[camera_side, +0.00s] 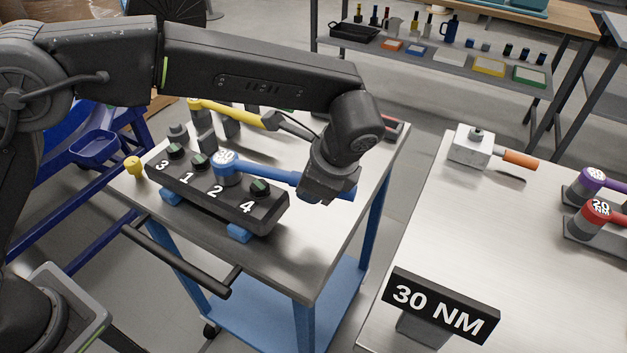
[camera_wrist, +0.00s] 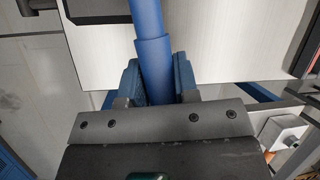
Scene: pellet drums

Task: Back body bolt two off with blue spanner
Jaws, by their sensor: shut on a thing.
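A black body (camera_side: 215,200) on the cart carries a row of bolts marked 3, 1, 2 and 4. The blue spanner (camera_side: 260,175) lies along it, its round head over the place marked 2, so that bolt is hidden. I cannot tell how fully the head is seated. My gripper (camera_side: 322,190) is shut on the blue spanner's handle, right of the body. In the wrist view the blue handle (camera_wrist: 152,60) runs up between my two fingers (camera_wrist: 155,82).
A yellow knob (camera_side: 133,166) is at the cart's left. The right table holds a 30 NM sign (camera_side: 440,305), an orange-handled tool (camera_side: 520,159), and purple (camera_side: 594,180) and red (camera_side: 600,212) spanners.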

